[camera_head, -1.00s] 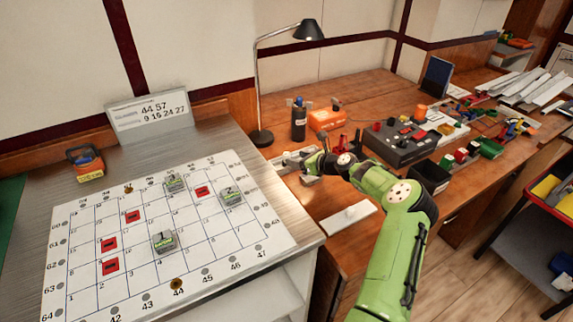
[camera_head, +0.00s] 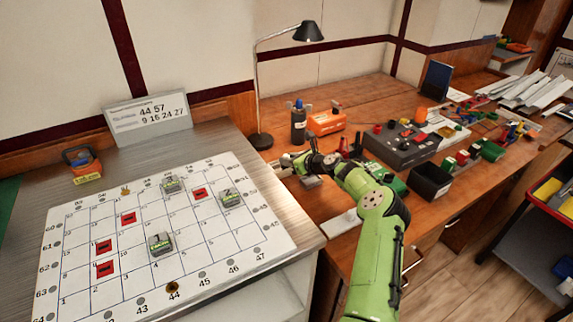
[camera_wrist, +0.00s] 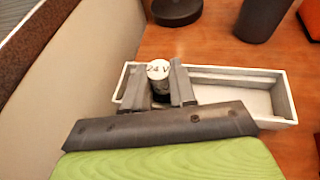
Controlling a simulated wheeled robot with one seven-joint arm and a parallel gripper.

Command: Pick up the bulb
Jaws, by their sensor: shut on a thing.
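The bulb (camera_wrist: 159,70) shows in the wrist view as a short cylinder with a white round top marked "24 V" and a dark lower body. My gripper (camera_wrist: 158,86) is shut on it, one grey finger on each side. Both are over the left end of a pale, shallow tray (camera_wrist: 283,100); I cannot tell whether the bulb touches the tray floor. In the head view my gripper (camera_head: 297,164) is at the left part of the wooden desk, close to the metal table's edge. The bulb is too small to make out there.
A desk lamp (camera_head: 262,139) and dark bottle (camera_head: 298,124) stand behind my gripper. A grey control box (camera_head: 400,145) and black bin (camera_head: 430,180) lie right. A gridded board (camera_head: 205,235) covers the metal table at left.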

